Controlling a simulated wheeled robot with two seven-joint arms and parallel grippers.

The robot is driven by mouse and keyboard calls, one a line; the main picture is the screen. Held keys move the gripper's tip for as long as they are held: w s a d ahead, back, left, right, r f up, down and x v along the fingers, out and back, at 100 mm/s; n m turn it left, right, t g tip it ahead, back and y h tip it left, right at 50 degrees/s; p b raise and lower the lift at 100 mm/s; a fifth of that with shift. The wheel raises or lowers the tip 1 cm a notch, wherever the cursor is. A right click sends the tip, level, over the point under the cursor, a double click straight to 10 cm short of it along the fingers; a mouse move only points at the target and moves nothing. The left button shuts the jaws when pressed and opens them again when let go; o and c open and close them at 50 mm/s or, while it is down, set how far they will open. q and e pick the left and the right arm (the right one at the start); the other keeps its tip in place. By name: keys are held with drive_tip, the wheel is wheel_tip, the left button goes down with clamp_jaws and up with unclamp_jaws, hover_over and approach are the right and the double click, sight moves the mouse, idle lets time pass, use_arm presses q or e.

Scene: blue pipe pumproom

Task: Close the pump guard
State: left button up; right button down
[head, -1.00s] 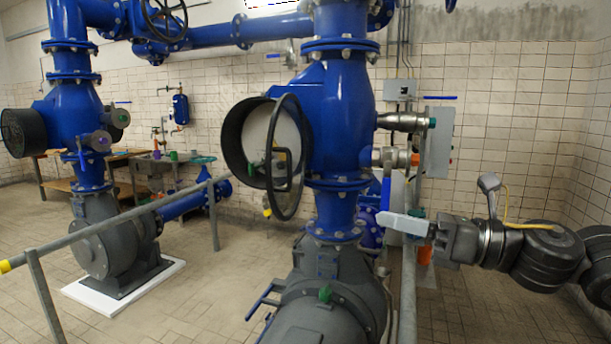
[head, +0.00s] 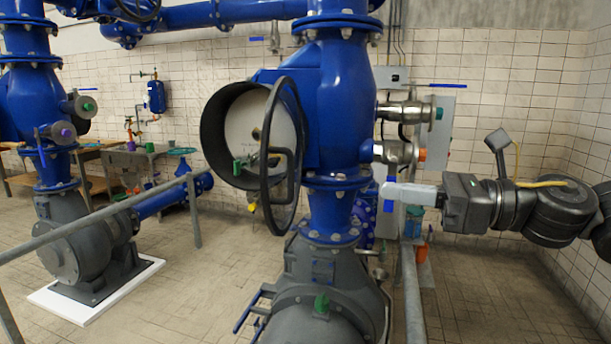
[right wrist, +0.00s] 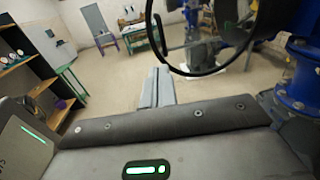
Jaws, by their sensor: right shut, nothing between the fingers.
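The pump guard (head: 264,178) is a black ring with a black handle (head: 290,165). It stands swung open, seen nearly edge-on, at the right side of a short black round housing (head: 222,165) with a pale face inside. Both are on the blue pump body (head: 337,110). My right gripper (head: 388,192) is shut and empty. It is to the right of the guard and apart from it, past the blue pipe in the picture. In the right wrist view, the shut fingers (right wrist: 156,88) point into free space, and the guard ring (right wrist: 172,67) shows above and right of them. My left gripper is not in view.
Steel pipe stubs (head: 405,112) stick out right of the pump body, above my right gripper. A grey railing (head: 412,290) runs below it; another rail (head: 120,218) crosses at left. Shelves (right wrist: 15,60) stand at left in the wrist view. The floor at right is bare.

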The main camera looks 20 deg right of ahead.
use_arm(q)
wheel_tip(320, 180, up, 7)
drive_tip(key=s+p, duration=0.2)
drive_tip(key=p, duration=0.5)
use_arm(e)
drive_tip(key=x, duration=1.3)
drive_tip(key=shift+w, duration=0.3)
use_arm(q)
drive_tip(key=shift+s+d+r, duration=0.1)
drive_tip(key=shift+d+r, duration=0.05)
use_arm(e)
drive_tip(key=shift+f, duration=0.1)
